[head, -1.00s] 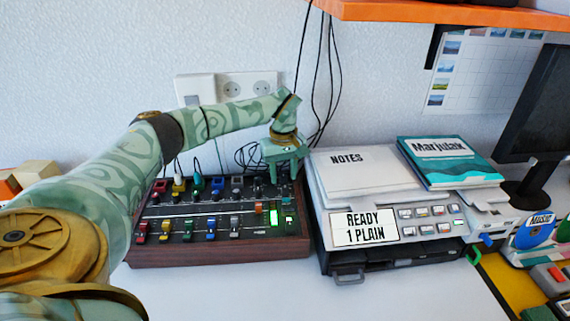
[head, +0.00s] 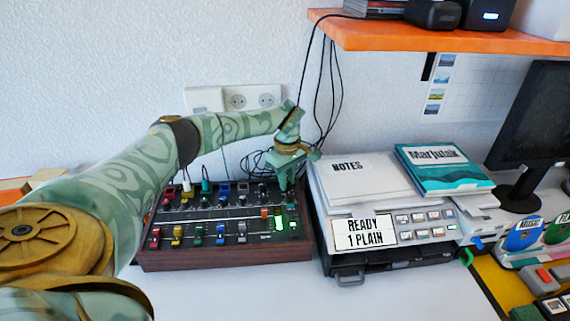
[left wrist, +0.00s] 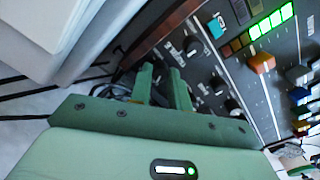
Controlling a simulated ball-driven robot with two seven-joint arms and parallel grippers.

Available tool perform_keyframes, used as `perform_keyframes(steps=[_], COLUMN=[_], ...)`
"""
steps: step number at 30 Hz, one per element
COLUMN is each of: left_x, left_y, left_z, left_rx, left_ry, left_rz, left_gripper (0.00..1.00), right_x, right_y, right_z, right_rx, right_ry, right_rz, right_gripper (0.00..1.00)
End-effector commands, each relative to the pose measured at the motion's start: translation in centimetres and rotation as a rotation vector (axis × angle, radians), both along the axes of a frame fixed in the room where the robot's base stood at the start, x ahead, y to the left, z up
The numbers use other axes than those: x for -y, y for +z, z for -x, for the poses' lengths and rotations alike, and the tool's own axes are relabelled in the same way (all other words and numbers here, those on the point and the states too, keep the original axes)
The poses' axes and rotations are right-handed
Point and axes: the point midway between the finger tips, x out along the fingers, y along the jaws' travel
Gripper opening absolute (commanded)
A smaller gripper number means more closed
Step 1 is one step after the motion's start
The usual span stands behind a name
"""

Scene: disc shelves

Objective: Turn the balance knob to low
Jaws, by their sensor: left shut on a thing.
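The mixer (head: 225,257) is a dark panel with a wooden case, rows of coloured faders and a lit green meter (head: 280,224). My left gripper (head: 285,186) points down at its back right corner. In the left wrist view the fingers (left wrist: 164,78) are close together at the panel near a row of dark knobs (left wrist: 191,46). They are shut on a knob, which the fingers mostly hide. I cannot read the knob labels or see its setting. My right gripper is in neither view.
Right of the mixer stands a grey printer (head: 395,230) with notes (head: 350,172) and a teal book (head: 445,170) on top. Black cables (head: 325,100) hang behind the gripper. An orange shelf (head: 430,38) overhangs at upper right. The white table in front is clear.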

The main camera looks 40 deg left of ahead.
Motion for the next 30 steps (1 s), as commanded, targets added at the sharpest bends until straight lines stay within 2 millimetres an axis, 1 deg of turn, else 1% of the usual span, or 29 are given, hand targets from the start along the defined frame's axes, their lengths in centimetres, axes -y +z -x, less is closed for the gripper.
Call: perform_keyframes(steps=[5, 6, 8, 23, 26, 29, 30], left_x=[0.0, 0.0, 0.0, -0.1, -0.1, -0.1, -0.1], left_y=[0.0, 0.0, 0.0, 0.0, -0.3, -0.7, -0.9], left_z=[-0.1, -0.1, -0.1, -0.2, -0.3, -0.3, -0.3], left_rx=[0.002, 0.002, 0.003, 0.008, 0.007, 0.006, 0.004], left_ry=[-0.002, -0.002, -0.003, -0.021, -0.081, -0.202, -0.263], left_rz=[0.001, 0.001, 0.001, -0.002, -0.003, -0.001, -0.001], left_gripper=[0.0, 0.24, 0.4, 0.4, 0.4, 0.4, 0.4], right_x=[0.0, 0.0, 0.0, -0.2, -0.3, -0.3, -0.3], right_y=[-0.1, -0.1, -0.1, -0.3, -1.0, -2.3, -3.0], right_z=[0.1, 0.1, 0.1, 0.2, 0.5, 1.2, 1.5], right_rx=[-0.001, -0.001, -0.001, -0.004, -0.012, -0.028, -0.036], right_ry=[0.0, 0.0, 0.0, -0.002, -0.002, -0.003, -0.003], right_rz=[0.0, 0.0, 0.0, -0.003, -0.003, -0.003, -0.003], right_gripper=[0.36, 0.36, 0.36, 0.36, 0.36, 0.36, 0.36])
